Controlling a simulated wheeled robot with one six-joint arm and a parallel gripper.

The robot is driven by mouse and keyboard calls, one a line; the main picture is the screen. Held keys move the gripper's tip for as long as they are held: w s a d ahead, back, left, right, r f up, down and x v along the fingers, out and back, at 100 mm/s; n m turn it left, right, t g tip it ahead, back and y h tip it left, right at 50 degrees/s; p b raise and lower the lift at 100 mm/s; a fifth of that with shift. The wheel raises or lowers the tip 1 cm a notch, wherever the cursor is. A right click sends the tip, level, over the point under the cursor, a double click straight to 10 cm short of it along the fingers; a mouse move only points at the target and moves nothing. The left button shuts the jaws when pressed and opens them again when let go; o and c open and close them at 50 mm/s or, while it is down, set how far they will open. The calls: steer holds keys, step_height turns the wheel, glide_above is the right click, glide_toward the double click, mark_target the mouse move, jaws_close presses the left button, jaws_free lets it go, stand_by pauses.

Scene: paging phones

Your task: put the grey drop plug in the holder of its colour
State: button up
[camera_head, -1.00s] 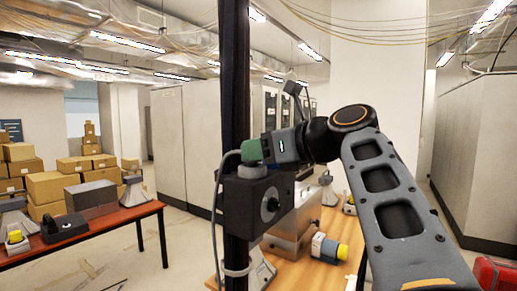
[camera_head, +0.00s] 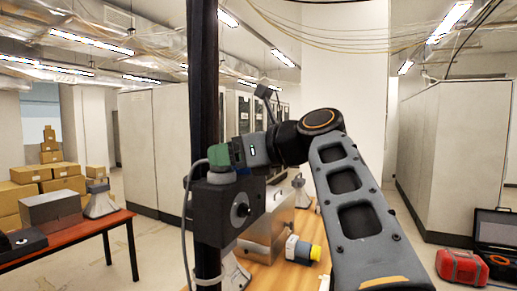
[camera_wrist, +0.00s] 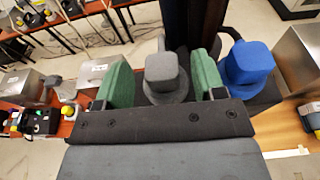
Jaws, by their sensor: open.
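My gripper (camera_wrist: 162,72) is open, its two green fingers apart in the wrist view. A grey square-topped piece with a round base (camera_wrist: 161,70) shows between the fingers. It looks like the grey drop plug, and I cannot tell whether it touches them. A similar blue piece (camera_wrist: 248,64) stands just right of the right finger. In the head view my gripper (camera_head: 219,155) shows as a green end beside the black column. I cannot make out a grey holder with certainty; my arm and column hide part of the wooden table (camera_head: 285,277).
A grey and yellow-capped piece (camera_head: 303,249) lies on the wooden table near a metal box (camera_head: 266,230). A red-brown table (camera_head: 70,241) stands at left with a grey box (camera_head: 50,207). A red case (camera_head: 461,267) is at right. Clear floor lies between the tables.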

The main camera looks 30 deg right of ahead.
steer(key=b+v, duration=0.1)
steer(key=v, duration=1)
steer(key=shift+s, duration=0.2)
steer(key=shift+d, duration=0.1)
stand_by(1.0)
steer(key=w+d+f+n+h, duration=0.4)
steer(key=d+f+n+h, duration=0.1)
steer(key=d+f, duration=0.35)
step_height(320, 180, down, 13)
steer(key=w+n+g+h, duration=0.1)
steer(key=n+g+h, duration=0.2)
steer(key=n, duration=0.2)
steer(key=s+a+f+n+g+h+b, duration=0.1)
steer(key=a+f+n+g, duration=0.15)
steer(key=f+n, duration=0.5)
steer(key=s+a+f+n+g+h+b, duration=0.15)
steer(key=a+f+n, duration=0.25)
steer(key=f, duration=0.7)
steer(key=s+a+f+n+g+y, duration=0.1)
steer(key=s+a+f+n, duration=0.2)
steer(key=a+f+n, duration=0.4)
steer(key=a, duration=0.3)
steer(key=shift+s+f+b, duration=0.3)
steer(key=shift+s+b, duration=0.05)
steer(key=shift+s, duration=0.05)
